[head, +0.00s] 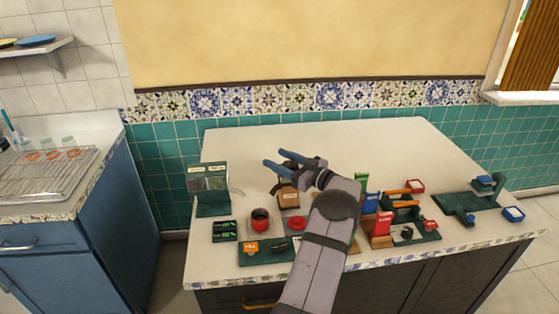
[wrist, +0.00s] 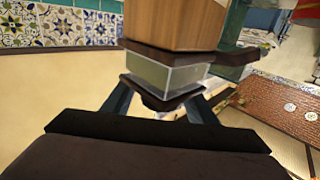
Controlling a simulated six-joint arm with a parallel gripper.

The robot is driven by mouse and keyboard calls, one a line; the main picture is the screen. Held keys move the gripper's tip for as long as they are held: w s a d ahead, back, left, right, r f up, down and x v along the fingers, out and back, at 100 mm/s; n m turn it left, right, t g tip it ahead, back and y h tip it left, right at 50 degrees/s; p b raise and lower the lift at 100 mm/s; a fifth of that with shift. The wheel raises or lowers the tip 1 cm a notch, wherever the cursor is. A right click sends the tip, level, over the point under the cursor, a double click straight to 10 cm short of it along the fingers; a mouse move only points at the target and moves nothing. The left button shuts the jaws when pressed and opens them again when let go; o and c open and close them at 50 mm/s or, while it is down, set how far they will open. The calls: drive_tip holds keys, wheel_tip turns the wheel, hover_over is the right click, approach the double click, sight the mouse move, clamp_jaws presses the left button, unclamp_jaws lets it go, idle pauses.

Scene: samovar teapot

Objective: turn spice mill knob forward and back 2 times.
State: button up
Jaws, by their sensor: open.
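The spice mill (head: 288,197) has a wooden body and stands on the table beneath my gripper. The wrist view is upside down and shows the mill's wooden body (wrist: 172,25), a clear glass section (wrist: 160,75) and a dark plate. A dark knob (wrist: 160,103) sits on that plate, partly hidden by my gripper's dark housing. My gripper (head: 274,158) is open with its two blue fingers apart. In the wrist view the fingers (wrist: 160,99) stand on either side of the knob. I cannot tell whether they touch it.
A dark red pot (head: 260,221) and a green tray (head: 266,258) stand left of my arm. A green stand (head: 211,192) is further left. Red, blue and green items crowd the right, with a red box (head: 381,229) near my arm. The table's back (head: 375,140) is clear.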

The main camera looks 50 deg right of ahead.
drive_tip(key=shift+r, duration=0.1)
wheel_tip(320, 180, up, 10)
drive_tip(key=b, duration=0.1)
idle(0.4)
drive_tip(key=shift+w, duration=0.1)
